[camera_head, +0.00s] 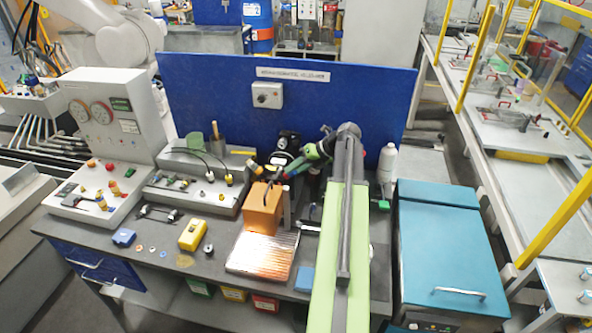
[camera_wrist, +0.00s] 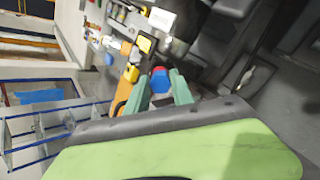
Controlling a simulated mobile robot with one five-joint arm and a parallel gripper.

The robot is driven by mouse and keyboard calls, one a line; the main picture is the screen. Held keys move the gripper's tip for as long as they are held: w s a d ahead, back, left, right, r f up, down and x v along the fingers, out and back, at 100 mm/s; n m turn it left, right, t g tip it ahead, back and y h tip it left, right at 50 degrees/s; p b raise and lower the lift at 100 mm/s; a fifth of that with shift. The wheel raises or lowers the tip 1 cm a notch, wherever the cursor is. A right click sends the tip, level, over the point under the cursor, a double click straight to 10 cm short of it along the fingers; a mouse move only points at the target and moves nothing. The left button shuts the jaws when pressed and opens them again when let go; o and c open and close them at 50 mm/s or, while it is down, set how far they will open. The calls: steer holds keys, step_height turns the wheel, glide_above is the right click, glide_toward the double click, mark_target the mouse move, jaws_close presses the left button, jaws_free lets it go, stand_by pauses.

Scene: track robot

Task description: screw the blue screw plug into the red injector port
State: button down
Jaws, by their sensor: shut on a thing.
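My gripper (camera_wrist: 160,88) has pale green fingers, and in the wrist view they are shut on the blue screw plug (camera_wrist: 160,81). Red shows right at the plug's far end, but I cannot tell if it is the red injector port or whether the two touch. In the head view my gripper (camera_head: 288,167) is above the bench, behind the orange block. The plug is too small and hidden there to make out. I cannot surely pick out the red injector port in the head view.
An orange block (camera_head: 263,210) and a shiny metal plate (camera_head: 262,253) are close in front of my gripper. A yellow device (camera_head: 193,235) and small loose parts lie left. A blue panel (camera_head: 220,110) stands behind. A white bottle (camera_head: 387,163) stands right of my arm.

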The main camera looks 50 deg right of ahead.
steer(key=shift+a+m, duration=0.1)
steer(key=shift+m, duration=0.6)
steer(key=c, duration=1)
jaws_free()
steer(key=shift+c, duration=1.4)
steer(key=shift+s, duration=0.1)
